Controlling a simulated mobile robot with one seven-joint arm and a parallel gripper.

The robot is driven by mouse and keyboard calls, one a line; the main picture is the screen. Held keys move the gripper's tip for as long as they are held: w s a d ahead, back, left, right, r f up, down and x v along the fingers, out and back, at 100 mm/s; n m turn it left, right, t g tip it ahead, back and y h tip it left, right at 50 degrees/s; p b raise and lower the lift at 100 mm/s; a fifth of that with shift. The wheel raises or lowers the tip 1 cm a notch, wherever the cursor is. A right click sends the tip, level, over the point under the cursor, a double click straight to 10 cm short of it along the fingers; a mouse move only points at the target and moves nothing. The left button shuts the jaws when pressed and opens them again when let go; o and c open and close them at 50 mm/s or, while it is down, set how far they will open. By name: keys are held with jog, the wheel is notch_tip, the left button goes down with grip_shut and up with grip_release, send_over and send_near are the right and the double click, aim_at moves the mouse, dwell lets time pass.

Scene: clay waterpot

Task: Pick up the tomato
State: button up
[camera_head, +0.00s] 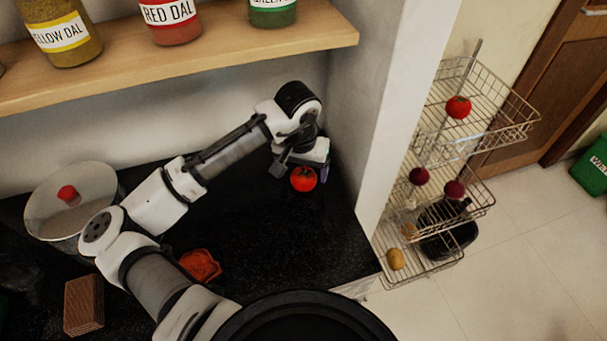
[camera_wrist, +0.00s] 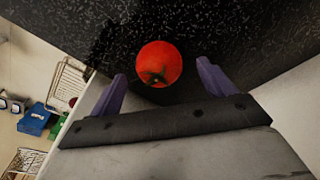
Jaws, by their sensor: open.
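A red tomato (camera_head: 303,179) with a green stem sits on the black counter (camera_head: 270,235), close to the back right corner by the wall. My gripper (camera_head: 301,166) is right beside it, at the end of my outstretched arm. In the wrist view the tomato (camera_wrist: 159,64) lies just beyond and between the two purple fingertips of my gripper (camera_wrist: 163,77). The fingers are spread apart, with a gap on each side of the tomato and nothing held. In the head view the fingers are partly hidden.
A wire rack (camera_head: 478,105) right of the white wall edge (camera_head: 405,110) holds another tomato (camera_head: 458,107) and other produce. A shelf with jars (camera_head: 170,20) hangs above the counter.

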aim_at(303, 175)
jog(key=shift+w+d+f+p, duration=0.1)
jog(key=shift+f+p, duration=0.05)
jog(key=shift+f, duration=0.75)
jog(key=shift+w+d+f+p, duration=0.1)
jog(key=shift+f+p, duration=0.05)
jog(key=shift+f, duration=0.7)
jog(key=c, duration=1.1)
jog(key=shift+r, duration=0.15)
